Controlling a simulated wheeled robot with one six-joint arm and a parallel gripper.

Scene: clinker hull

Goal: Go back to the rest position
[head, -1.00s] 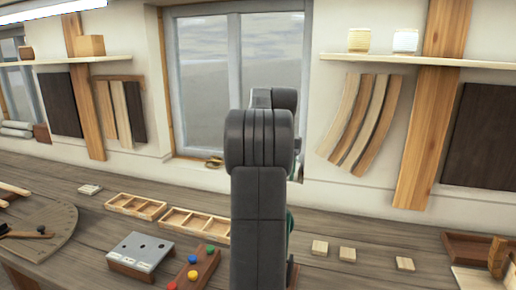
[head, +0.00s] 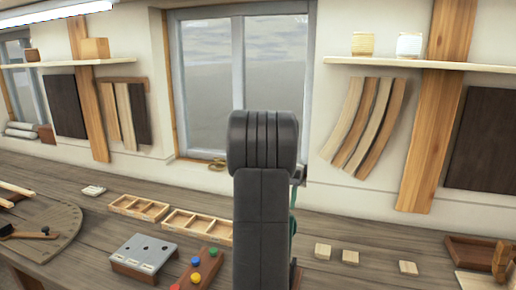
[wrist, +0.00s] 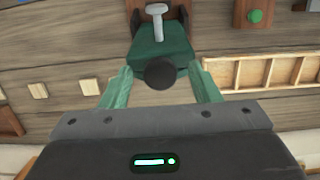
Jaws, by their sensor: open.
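My gripper (wrist: 160,76) is open in the wrist view, with its two green fingers spread apart. Between and beyond them is a green bench device (wrist: 160,48) with a dark round knob (wrist: 160,74) and a grey metal piece on top. I cannot tell how far the fingers are from it. Nothing shows held in the fingers. In the head view my own dark arm stands upright in the middle and hides the gripper. A thin strip of green shows at the arm's right edge; I cannot tell what it belongs to.
On the bench are divided wooden trays (head: 168,229), a grey plate with holes (head: 145,252), a wooden strip with coloured knobs (head: 212,262) and small wood blocks (head: 350,257). A window (head: 240,80) and shelf (head: 420,65) are behind.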

